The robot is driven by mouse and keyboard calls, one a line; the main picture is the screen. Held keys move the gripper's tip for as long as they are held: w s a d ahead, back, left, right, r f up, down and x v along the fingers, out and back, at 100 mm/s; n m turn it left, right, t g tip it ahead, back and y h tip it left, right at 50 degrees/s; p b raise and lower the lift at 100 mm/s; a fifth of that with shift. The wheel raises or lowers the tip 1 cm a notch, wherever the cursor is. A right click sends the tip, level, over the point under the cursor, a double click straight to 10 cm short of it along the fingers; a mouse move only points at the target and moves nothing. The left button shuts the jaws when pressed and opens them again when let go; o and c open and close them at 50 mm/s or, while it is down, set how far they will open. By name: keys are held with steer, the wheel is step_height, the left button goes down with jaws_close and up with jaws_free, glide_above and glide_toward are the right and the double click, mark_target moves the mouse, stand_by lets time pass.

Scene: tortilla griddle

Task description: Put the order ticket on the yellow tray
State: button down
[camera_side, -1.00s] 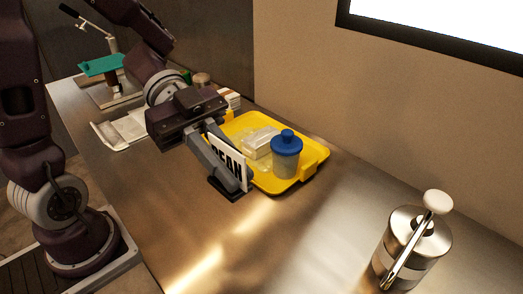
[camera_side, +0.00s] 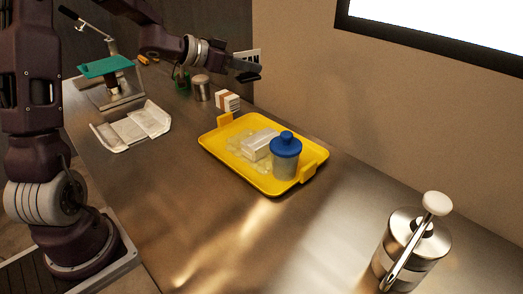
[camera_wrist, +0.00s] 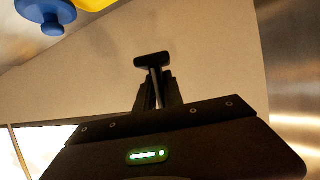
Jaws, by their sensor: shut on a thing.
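The order ticket, a white card with black lettering (camera_side: 252,54) on a dark base, is up in the air in front of the back wall. My gripper (camera_side: 246,66) is shut on it, behind and above the yellow tray, and partly covers its lettering. In the wrist view, my gripper's fingers (camera_wrist: 156,92) meet at a dark T-shaped part of the ticket (camera_wrist: 153,61); its card face does not show there. The yellow tray (camera_side: 222,152) lies on the steel counter, and a corner of it (camera_wrist: 98,4) shows at the top of the wrist view.
On the tray are a white block (camera_side: 259,143) in clear wrap and a blue-lidded jar (camera_side: 285,158). A striped box (camera_side: 228,101) and metal cup (camera_side: 201,88) stand behind it. A steel canister (camera_side: 409,250) stands at right.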

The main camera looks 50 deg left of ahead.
mark_target(237, 133)
steer(key=w+a+n+y, duration=0.1)
steer(key=a+n+y, duration=0.25)
steer(key=a, duration=0.45)
steer(key=shift+m, duration=0.25)
step_height(237, 133, down, 21)
steer(key=shift+a+f, duration=0.1)
steer(key=shift+f, duration=0.05)
steer(key=shift+f, duration=0.15)
steer(key=c, duration=1.5)
jaws_free()
steer(key=shift+o, duration=0.2)
